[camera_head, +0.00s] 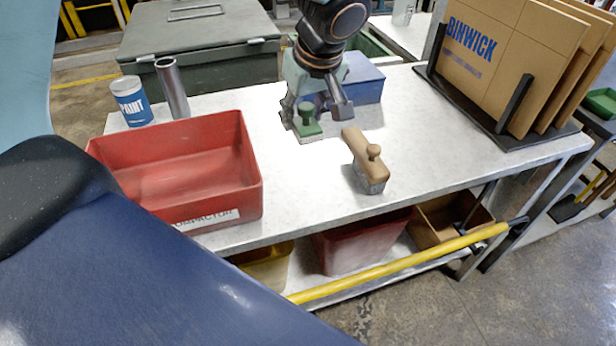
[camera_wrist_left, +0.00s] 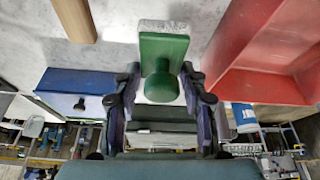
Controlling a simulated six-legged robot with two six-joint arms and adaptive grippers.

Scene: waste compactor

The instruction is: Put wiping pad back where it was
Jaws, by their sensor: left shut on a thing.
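The wiping pad is a green block with a round knob and a pale underside. In the head view the wiping pad (camera_head: 307,122) is at the table's middle, below my left gripper (camera_head: 316,106). In the left wrist view the wiping pad (camera_wrist_left: 163,52) lies ahead of my left gripper (camera_wrist_left: 162,90), with its knob between the two fingers. The left gripper is shut on the knob. The pad is at or just above the tabletop; I cannot tell whether it touches. My right gripper is not in view.
A wooden brush (camera_head: 365,158) lies right of the pad. A red bin (camera_head: 245,190) stands left, with a paint can (camera_head: 132,103) and a metal tube (camera_head: 172,88) behind it. A blue box (camera_head: 365,80) is behind the pad. A rack of cardboard (camera_head: 500,60) stands right.

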